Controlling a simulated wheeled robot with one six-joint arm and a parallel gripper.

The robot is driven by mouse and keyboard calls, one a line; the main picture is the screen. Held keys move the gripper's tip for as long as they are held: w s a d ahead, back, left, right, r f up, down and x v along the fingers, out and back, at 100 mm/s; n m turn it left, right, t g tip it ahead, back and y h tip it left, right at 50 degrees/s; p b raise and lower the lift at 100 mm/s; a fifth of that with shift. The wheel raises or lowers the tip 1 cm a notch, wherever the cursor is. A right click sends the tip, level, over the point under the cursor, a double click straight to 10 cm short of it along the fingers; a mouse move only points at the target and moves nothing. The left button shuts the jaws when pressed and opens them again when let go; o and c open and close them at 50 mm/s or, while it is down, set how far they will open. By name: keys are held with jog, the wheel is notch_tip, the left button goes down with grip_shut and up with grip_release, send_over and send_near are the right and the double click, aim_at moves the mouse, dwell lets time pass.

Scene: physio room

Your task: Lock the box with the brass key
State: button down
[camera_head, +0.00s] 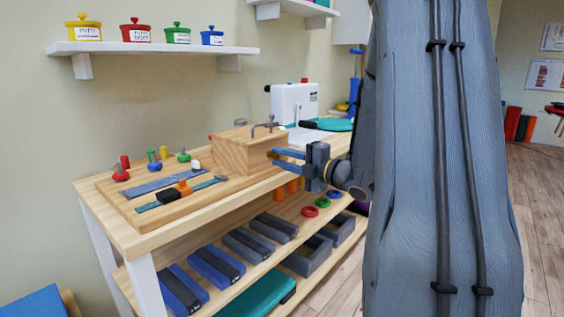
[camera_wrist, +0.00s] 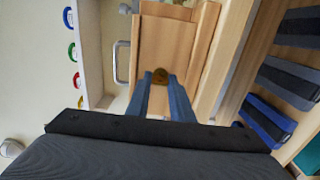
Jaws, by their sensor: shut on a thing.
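The wooden box (camera_head: 240,154) sits on the tabletop with bent metal fittings on top. It also shows in the wrist view (camera_wrist: 170,40), close in front of my fingertips. My gripper (camera_head: 276,158) reaches in from the right, its blue fingers at the right side of the box. The key is hidden in the head view.
A wooden board (camera_head: 150,206) with coloured pegs and straps lies left of the box. A white appliance (camera_head: 294,103) stands behind it. Blue and grey weights (camera_head: 215,262) and coloured rings (camera_head: 309,211) lie on the lower shelf. A wall shelf (camera_head: 150,48) holds coloured pots.

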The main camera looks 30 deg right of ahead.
dwell(0.5)
jog(key=c, duration=1.6)
grip_release()
jog(key=shift+o, duration=0.2)
jog(key=v, duration=0.7)
jog(key=shift+s+p, duration=0.3)
jog(key=shift+s, duration=0.05)
jog(key=shift+d, duration=0.2)
